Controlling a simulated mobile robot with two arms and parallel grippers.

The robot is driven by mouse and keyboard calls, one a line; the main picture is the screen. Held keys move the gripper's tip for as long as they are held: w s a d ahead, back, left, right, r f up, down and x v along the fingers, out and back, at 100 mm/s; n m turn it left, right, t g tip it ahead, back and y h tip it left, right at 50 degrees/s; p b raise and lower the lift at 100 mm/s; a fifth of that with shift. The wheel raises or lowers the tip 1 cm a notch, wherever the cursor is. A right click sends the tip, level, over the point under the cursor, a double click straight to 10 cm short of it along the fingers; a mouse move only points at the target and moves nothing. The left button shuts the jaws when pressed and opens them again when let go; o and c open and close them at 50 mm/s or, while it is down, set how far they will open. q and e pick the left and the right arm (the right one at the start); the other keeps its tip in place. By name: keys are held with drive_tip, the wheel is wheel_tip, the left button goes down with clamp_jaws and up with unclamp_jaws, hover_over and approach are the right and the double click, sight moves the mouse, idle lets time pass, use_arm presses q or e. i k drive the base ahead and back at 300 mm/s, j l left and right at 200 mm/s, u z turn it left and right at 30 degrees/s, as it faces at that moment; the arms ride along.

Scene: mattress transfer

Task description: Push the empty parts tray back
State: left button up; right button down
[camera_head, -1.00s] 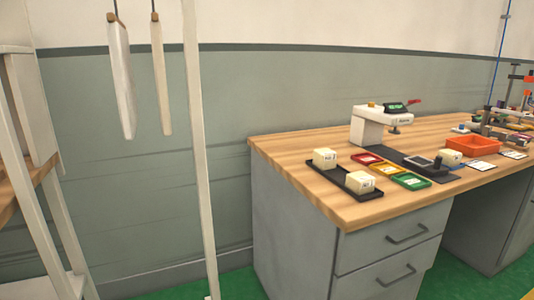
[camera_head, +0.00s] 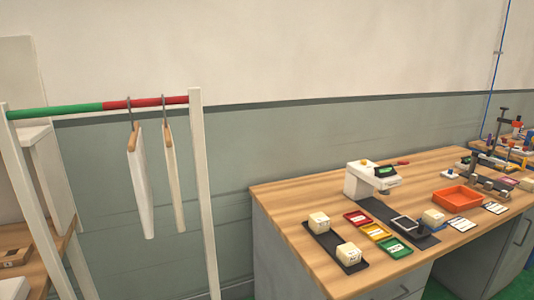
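On the wooden workbench (camera_head: 290,195) is a black tray (camera_head: 331,242) near the left edge, with two cream boxes on it, one at each end. An orange bin (camera_head: 457,199) stands further right and looks empty. Three small shallow trays lie in a row: red (camera_head: 357,217), yellow (camera_head: 376,231) and green (camera_head: 395,247). I cannot tell which of these is the parts tray. Neither of my grippers is in the view.
A white device (camera_head: 370,181) stands at the back of the bench, with a dark mat (camera_head: 385,213) before it. A cream box (camera_head: 433,218) and white cards (camera_head: 462,224) sit near the orange bin. A rack with a green and red rail (camera_head: 100,106) holds two hanging pale panels at left.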

sight(456, 199)
drive_tip(key=z, duration=1.25)
